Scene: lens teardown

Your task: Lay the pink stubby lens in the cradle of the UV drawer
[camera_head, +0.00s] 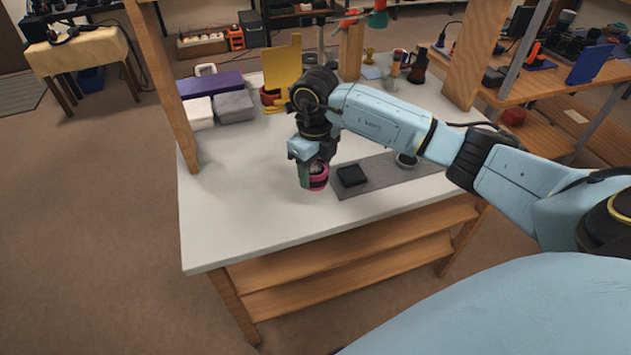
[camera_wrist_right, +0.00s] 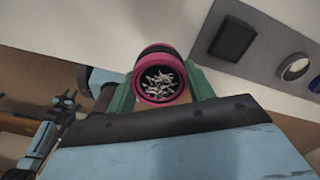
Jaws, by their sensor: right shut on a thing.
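The pink lens (camera_head: 318,176) is a short pink and black cylinder near the front middle of the white table. My right gripper (camera_head: 312,172) is shut on it, with green fingers on either side. In the right wrist view the pink lens (camera_wrist_right: 160,78) shows its round end, with pale bits inside the pink rim, between the green fingertips (camera_wrist_right: 163,92). Whether the lens touches the table is not clear. My left gripper is not seen in the head view.
A grey mat (camera_head: 375,186) lies right of the lens, with a black square pad (camera_head: 351,175) and a round light-centred piece (camera_head: 406,160). Purple (camera_head: 212,85), white (camera_head: 199,113) and grey (camera_head: 234,106) boxes and a yellow panel (camera_head: 282,72) stand behind. The table's left front is clear.

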